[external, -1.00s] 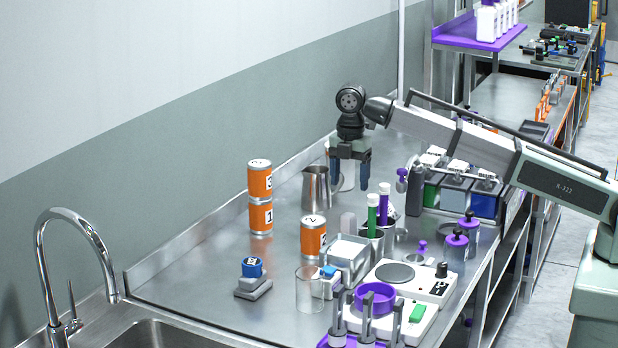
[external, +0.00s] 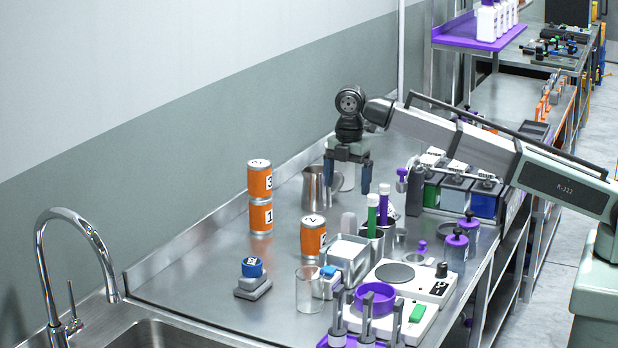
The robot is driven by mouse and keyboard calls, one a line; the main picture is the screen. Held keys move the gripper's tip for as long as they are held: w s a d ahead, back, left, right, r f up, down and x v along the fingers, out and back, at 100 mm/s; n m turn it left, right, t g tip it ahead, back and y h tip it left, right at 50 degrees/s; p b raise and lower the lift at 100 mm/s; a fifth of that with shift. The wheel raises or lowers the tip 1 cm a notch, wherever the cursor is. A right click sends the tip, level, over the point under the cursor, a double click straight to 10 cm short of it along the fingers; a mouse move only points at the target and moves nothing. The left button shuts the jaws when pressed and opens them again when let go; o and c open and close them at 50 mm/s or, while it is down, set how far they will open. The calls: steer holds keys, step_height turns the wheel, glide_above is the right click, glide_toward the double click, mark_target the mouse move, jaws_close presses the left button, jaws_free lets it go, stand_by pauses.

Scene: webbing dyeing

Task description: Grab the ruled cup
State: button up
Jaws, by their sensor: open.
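My gripper (external: 347,187) is open and empty, pointing down over the back of the steel counter. A clear, straight-walled cup (external: 309,291) stands upright at the front of the counter, well apart from my gripper. A pale, see-through cup (external: 348,174) shows partly between and behind my fingers, beside a steel pitcher (external: 314,188). My gripper hides part of this second cup, and I cannot tell whether the fingers are around it or in front of it. Ruled marks are too small to make out on either cup.
Orange cans (external: 260,217) stand stacked at left, with another (external: 313,236) nearby. Green and purple tubes (external: 372,214) stand in a metal cup right of centre. A white scale (external: 400,285), a purple ring (external: 376,299) and purple-topped jars (external: 457,246) crowd the right. The left counter is mostly clear.

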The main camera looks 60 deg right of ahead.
steer(key=s+a+m+t+y, duration=0.1)
steer(key=s+a+m, duration=0.1)
steer(key=a, duration=0.7)
steer(key=s+a+m+t, duration=0.1)
steer(key=s+a+m, duration=0.1)
steer(key=a, duration=0.6)
steer(key=m+t+y, duration=0.1)
steer(key=m+y, duration=0.1)
steer(key=m, duration=0.2)
glide_above(298, 307)
steer(key=s+d, duration=0.3)
step_height(298, 307, down, 7)
steer(key=shift+w+r, duration=0.1)
steer(key=shift+d+x, duration=0.15)
steer(key=shift+x, duration=1.25)
steer(key=shift+d+x, duration=0.1)
steer(key=shift+x, duration=1.3)
steer(key=shift+w, duration=0.2)
steer(key=shift+c, duration=0.3)
steer(key=c, duration=1)
